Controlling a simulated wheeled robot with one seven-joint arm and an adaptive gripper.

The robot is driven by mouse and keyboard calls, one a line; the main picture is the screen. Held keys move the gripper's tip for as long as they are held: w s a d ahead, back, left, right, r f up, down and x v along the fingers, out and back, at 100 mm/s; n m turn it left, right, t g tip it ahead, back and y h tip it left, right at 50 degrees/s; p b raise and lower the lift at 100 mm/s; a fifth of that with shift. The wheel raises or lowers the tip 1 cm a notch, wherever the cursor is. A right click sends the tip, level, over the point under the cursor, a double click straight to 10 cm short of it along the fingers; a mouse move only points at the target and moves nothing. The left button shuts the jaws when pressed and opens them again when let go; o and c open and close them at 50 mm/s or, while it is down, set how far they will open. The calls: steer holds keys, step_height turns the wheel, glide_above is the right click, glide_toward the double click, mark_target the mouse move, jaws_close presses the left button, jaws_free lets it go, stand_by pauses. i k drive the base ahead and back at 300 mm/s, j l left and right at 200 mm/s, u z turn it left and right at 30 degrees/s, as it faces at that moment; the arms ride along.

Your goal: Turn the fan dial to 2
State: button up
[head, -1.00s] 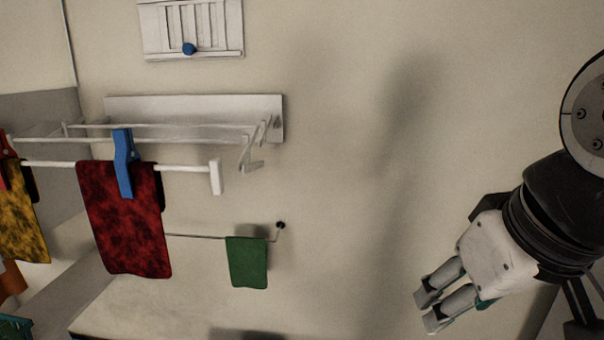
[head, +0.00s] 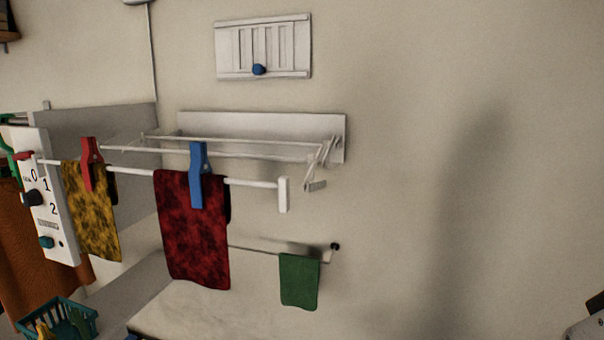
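A white panel (head: 50,210) with the marks 0, 1 and 2 stands at the far left. It carries a dark round knob (head: 33,198) to the left of the marks, which looks like the fan dial. Which mark the knob points to is too small to tell. A teal knob or button (head: 46,242) sits lower on the same panel. Only a small piece of my arm shows at the lower right corner, far across the picture from the panel. My gripper's fingers are out of view.
A white wall drying rack (head: 260,116) holds a yellow cloth (head: 92,215) and a dark red cloth (head: 190,235), with red and blue pegs, just right of the panel. A green cloth (head: 299,280) hangs lower. A teal basket (head: 60,318) is below the panel. The right wall is bare.

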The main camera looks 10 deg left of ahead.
mark_target(33, 198)
steer(key=u, duration=1.65)
steer(key=i+j, duration=0.2)
steer(key=i, duration=0.15)
steer(key=i+j, duration=0.2)
steer(key=i, duration=0.2)
steer(key=i+j, duration=0.2)
steer(key=i, duration=0.15)
steer(key=u, duration=0.05)
